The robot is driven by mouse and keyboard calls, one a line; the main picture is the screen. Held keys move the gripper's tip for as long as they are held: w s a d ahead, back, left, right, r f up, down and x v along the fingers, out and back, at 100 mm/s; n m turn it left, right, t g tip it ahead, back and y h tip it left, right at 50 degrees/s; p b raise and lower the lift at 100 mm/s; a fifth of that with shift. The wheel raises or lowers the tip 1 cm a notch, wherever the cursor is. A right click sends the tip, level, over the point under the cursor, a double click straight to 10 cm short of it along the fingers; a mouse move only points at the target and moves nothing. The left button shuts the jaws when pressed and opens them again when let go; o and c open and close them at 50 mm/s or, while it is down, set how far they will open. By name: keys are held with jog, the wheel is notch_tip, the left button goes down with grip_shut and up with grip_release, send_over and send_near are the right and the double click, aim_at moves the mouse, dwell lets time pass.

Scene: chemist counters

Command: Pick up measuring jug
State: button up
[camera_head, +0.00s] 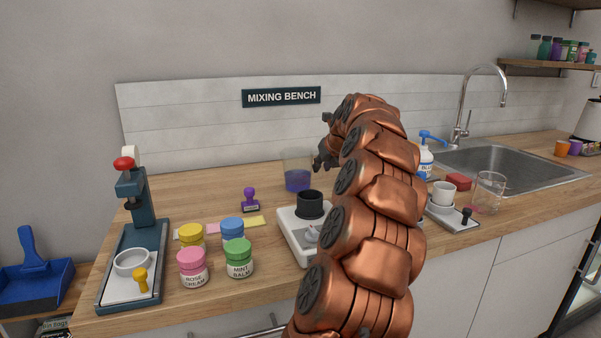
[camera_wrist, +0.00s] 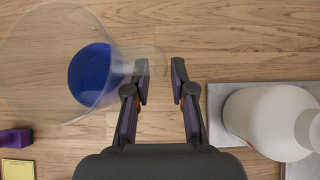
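The measuring jug (camera_head: 298,180) looks like the clear vessel with blue-violet liquid, standing upright on the wooden counter left of my gripper (camera_head: 323,155). In the wrist view the clear jug (camera_wrist: 50,62) fills the upper left, with blue liquid inside. A faint clear part, seemingly its handle, reaches right toward the fingertips; I cannot tell whether it lies between them. In the wrist view my gripper (camera_wrist: 161,78) is open, with a gap between its fingers and bare wood seen there. My copper arm hides part of the counter in the head view.
A white scale (camera_head: 292,232) with a black pot (camera_head: 310,204) stands in front of the jug. A purple stamp (camera_head: 250,200) is to the left. Several lidded jars stand nearer the front. A white bottle (camera_wrist: 268,118) on a grey tray is close right of the fingers.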

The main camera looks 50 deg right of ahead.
jog(key=shift+x, duration=1)
jog(key=shift+c, duration=0.3)
grip_shut()
